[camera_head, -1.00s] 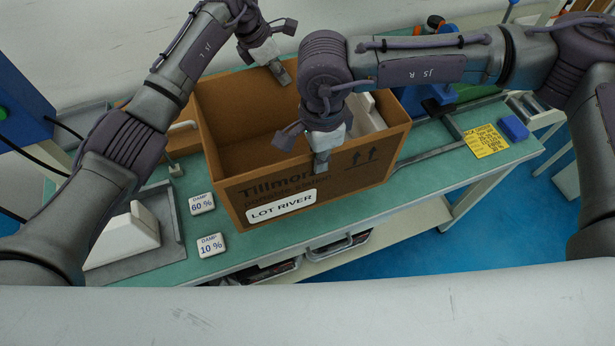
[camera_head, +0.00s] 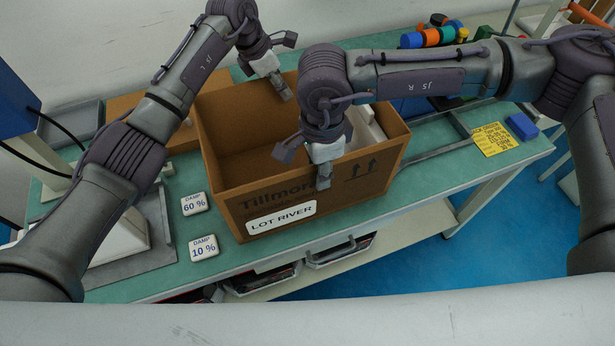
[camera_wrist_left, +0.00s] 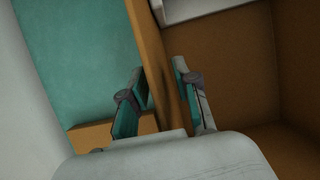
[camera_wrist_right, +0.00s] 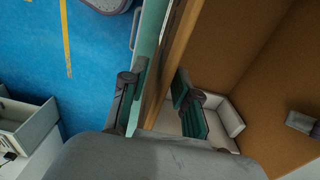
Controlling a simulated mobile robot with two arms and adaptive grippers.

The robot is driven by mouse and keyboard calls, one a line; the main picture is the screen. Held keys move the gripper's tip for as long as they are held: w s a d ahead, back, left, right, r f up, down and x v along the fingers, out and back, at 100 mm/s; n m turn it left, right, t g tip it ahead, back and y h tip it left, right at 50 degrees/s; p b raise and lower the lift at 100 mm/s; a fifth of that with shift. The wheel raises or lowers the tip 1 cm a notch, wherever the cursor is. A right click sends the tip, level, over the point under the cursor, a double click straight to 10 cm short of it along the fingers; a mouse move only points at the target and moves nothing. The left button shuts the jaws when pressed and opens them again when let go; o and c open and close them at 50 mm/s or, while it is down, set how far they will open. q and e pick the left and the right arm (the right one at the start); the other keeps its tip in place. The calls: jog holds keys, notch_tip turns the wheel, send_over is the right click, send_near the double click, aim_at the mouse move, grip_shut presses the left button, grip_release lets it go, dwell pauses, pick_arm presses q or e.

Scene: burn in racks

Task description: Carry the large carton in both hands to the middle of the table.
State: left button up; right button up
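The large open-topped carton (camera_head: 225,165), brown with a "LOT RIVER" label, is over the middle of the green table (camera_head: 330,232). I cannot tell whether its bottom touches the table. My left gripper (camera_head: 280,86) is at the carton's far wall; in the left wrist view my fingers (camera_wrist_left: 160,103) flank that wall (camera_wrist_left: 150,45). My right gripper (camera_head: 322,172) is at the near wall; in the right wrist view its fingers (camera_wrist_right: 158,105) flank the wall (camera_wrist_right: 178,40). Both look closed on the walls. A white object (camera_head: 368,133) is inside the carton, partly hidden.
Two plates, "DAMP 60 %" (camera_head: 195,203) and "DAMP 10 %" (camera_head: 204,247), lie left of the carton. A grey tray (camera_head: 160,225) is further left. A yellow card (camera_head: 492,139) and blue block (camera_head: 522,126) lie right. A flat brown item (camera_head: 125,103) is behind.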

pick_arm(q)
jog(key=v, duration=1.1)
jog(key=shift+a+r, duration=0.1)
jog(key=shift+r, duration=0.35)
jog(key=shift+s, duration=0.1)
pick_arm(e)
notch_tip(320, 180, up, 12)
jog(key=shift+f, duration=0.1)
